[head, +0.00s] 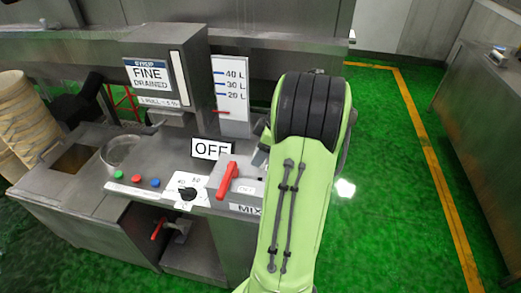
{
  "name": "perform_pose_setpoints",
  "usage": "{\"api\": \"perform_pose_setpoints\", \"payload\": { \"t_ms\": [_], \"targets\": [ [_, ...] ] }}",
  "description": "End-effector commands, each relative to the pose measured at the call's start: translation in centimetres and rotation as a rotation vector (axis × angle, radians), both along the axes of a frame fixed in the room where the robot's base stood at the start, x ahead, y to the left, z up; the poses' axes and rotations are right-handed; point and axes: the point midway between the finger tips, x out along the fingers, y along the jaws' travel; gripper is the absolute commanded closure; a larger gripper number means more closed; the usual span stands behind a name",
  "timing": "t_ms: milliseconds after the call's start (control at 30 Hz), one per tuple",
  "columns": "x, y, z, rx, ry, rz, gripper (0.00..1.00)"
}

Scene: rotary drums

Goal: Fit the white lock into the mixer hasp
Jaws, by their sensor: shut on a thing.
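The mixer control box (243,188) stands at the front right of the steel counter, with a red lever (228,181) on top and a MIX label (244,208) on its front, partly covered by my green arm. I cannot make out the hasp. A small grey part (261,156) shows at the arm's left edge beside the box; I cannot tell what it is. My gripper and the white lock are not visible; my arm hides the area behind it.
An OFF sign (212,149) stands behind the box. A black knob (187,193) and coloured buttons (137,179) are to its left. A level gauge (232,95) stands behind. Stacked tan tubs (18,115) are at far left. Green floor (385,170) is clear at right, before a steel bench (490,120).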

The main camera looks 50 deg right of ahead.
Motion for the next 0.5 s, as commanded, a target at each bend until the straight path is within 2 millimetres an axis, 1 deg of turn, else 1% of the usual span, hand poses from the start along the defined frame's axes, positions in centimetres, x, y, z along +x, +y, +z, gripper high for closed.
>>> {"api": "perform_pose_setpoints", "payload": {
  "t_ms": [33, 167, 500],
  "targets": [
    [0.0, 0.0, -1.2, 0.0, 0.0, 0.001, 0.82],
    [0.0, 0.0, -2.1, 0.0, -0.001, 0.001, 0.82],
    [0.1, 0.0, -2.0, -0.001, -0.001, 0.001, 0.82]
  ]
}}
